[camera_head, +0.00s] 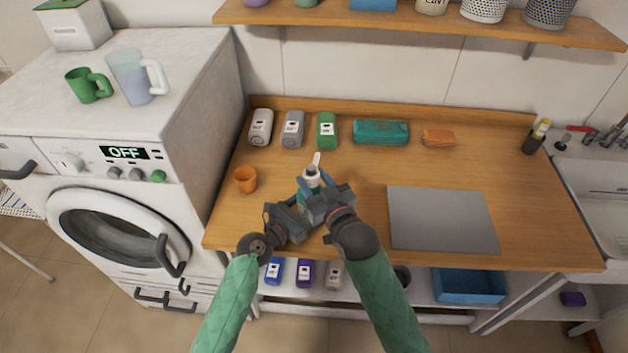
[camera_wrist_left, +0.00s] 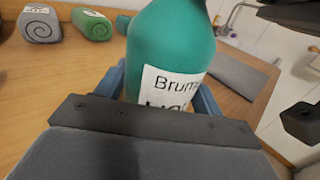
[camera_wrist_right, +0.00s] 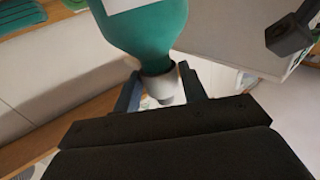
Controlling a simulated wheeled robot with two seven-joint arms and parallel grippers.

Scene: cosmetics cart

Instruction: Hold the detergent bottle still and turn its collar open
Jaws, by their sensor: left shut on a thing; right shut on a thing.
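The detergent bottle stands on the wooden counter, a green body with a white label (camera_wrist_left: 172,55) in the left wrist view. In the head view its white top (camera_head: 313,172) shows above my grippers. My left gripper (camera_head: 300,212) is shut around the lower body, its blue fingers on both sides of it. My right gripper (camera_head: 318,186) is shut on the white collar (camera_wrist_right: 160,85), with one blue finger on each side in the right wrist view. Most of the bottle's body is hidden by the grippers in the head view.
An orange cup (camera_head: 245,179) stands left of the grippers. Rolled towels (camera_head: 293,128) and a teal pack (camera_head: 380,132) lie along the back. A grey mat (camera_head: 442,220) lies to the right. The counter between is clear.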

